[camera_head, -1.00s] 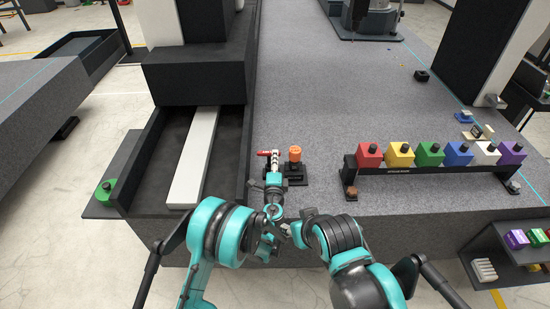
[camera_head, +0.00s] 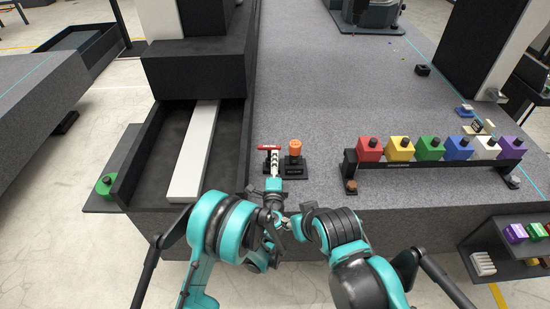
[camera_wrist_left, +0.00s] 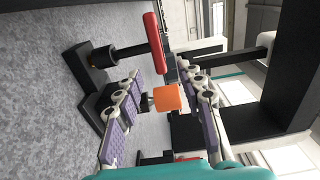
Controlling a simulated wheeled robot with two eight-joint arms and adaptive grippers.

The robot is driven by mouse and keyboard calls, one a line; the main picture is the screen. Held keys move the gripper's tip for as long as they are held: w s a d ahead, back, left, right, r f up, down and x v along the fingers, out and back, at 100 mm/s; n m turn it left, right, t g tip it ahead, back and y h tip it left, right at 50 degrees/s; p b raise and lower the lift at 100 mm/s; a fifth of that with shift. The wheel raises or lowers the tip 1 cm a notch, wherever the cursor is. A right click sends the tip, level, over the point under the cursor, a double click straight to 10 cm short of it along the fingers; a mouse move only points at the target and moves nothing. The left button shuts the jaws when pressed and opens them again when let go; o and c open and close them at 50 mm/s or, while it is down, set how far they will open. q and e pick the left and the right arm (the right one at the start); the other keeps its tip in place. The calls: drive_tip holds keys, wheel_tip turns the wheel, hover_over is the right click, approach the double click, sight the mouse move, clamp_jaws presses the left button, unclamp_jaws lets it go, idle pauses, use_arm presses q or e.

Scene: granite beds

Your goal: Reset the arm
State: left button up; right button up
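A red T-shaped handle (camera_head: 269,147) stands on a black base near the front of the granite bench, and it also shows in the left wrist view (camera_wrist_left: 153,42). An orange knob (camera_head: 295,148) on a black base stands just right of it. My left gripper (camera_head: 275,163) is just in front of the red handle in the head view. In the wrist view its two purple-padded fingers (camera_wrist_left: 160,90) are spread apart. The orange knob (camera_wrist_left: 167,97) shows in the gap beyond them, with nothing held. My right arm (camera_head: 340,228) is folded at the bottom; I cannot make out its gripper.
A black rack (camera_head: 425,168) with a row of several coloured blocks stands to the right. A dark trough with a white bar (camera_head: 195,155) lies to the left. A green button (camera_head: 104,184) sits at far left. The bench behind the knob is mostly clear.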

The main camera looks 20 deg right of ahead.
idle(0.5)
use_arm(q)
drive_tip(key=w+a+r+n+g+y, duration=0.1)
drive_tip(key=a+r+n+y, duration=0.2)
drive_tip(key=a+r, duration=0.3)
drive_tip(key=w+a+r+n+y, duration=0.2)
drive_tip(key=a+r+n, duration=0.15)
drive_tip(key=a, duration=0.55)
drive_tip(key=s+a+r+n+g+y, duration=0.1)
drive_tip(key=s+a+r+n, duration=0.15)
drive_tip(key=a, duration=0.35)
drive_tip(key=s+a+r+n+g+y, duration=0.1)
drive_tip(key=s+a+r+n+g, duration=0.15)
drive_tip(key=a, duration=0.35)
drive_tip(key=s+a+n+g, duration=0.3)
drive_tip(key=s+a+n, duration=0.3)
drive_tip(key=s+a, duration=0.55)
drive_tip(key=s+f+n+g+h, duration=0.1)
drive_tip(key=s+f+n, duration=0.3)
drive_tip(key=s, duration=1.1)
drive_tip(key=shift+s+f+g, duration=0.2)
drive_tip(key=shift+s+g, duration=0.2)
drive_tip(key=shift+g, duration=0.35)
